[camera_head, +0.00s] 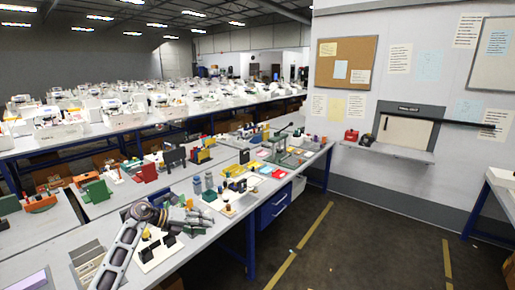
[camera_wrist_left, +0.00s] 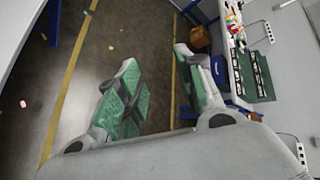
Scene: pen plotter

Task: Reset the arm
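My left arm (camera_head: 120,250) comes in from the lower left and is bent at a dark joint over the near bench. My left gripper (camera_head: 198,216) is above the bench's near part, pointing right. In the left wrist view, the left gripper (camera_wrist_left: 157,58) has its two green-padded fingers apart, with only floor seen between them, so it is open and empty. My right arm and gripper are not in view.
The near bench (camera_head: 222,222) is crowded with small parts, blocks and boards. The floor aisle (camera_head: 330,245) to the right is largely clear. A wall shelf (camera_head: 390,151) stands beyond.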

